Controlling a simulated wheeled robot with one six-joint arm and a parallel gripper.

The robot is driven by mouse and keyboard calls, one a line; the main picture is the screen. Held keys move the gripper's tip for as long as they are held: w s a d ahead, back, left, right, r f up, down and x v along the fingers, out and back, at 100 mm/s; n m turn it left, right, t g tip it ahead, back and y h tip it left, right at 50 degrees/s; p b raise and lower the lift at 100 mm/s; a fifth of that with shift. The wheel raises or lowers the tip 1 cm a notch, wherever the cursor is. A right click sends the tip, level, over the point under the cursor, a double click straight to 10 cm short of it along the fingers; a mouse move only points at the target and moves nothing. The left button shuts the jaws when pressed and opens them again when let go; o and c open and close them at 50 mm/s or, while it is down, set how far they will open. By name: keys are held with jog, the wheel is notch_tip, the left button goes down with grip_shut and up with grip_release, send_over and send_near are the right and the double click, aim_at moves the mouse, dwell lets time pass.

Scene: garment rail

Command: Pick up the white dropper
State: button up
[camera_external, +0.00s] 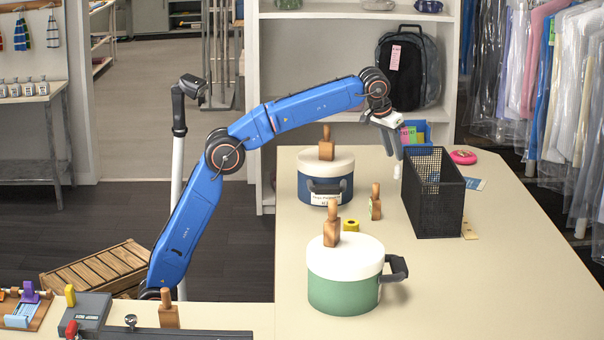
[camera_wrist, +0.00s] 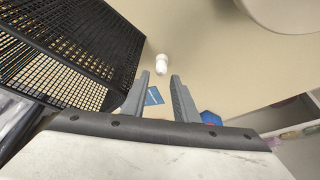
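The white dropper (camera_wrist: 161,64) is a small white bottle with a rounded cap on the table. In the wrist view it lies just beyond my fingertips, in line with the gap between them. In the external view a small white thing (camera_external: 397,172), which looks like the dropper, shows left of the black mesh basket, under my gripper (camera_external: 394,156). My gripper (camera_wrist: 160,77) is open, points down and has nothing between its fingers. I cannot tell exactly how high it is above the dropper.
The black mesh basket (camera_external: 436,200) stands close beside my gripper. Left of it are a blue pot (camera_external: 326,187), a wooden block with a knob (camera_external: 376,205) and a green pot (camera_external: 343,288). A pink disc (camera_external: 463,157) lies behind. The front right table is clear.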

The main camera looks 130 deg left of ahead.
aim_at(397, 165)
jog(key=shift+s+x, duration=0.2)
jog(key=shift+x, duration=2.9)
jog(key=shift+d+f, duration=0.1)
grip_shut()
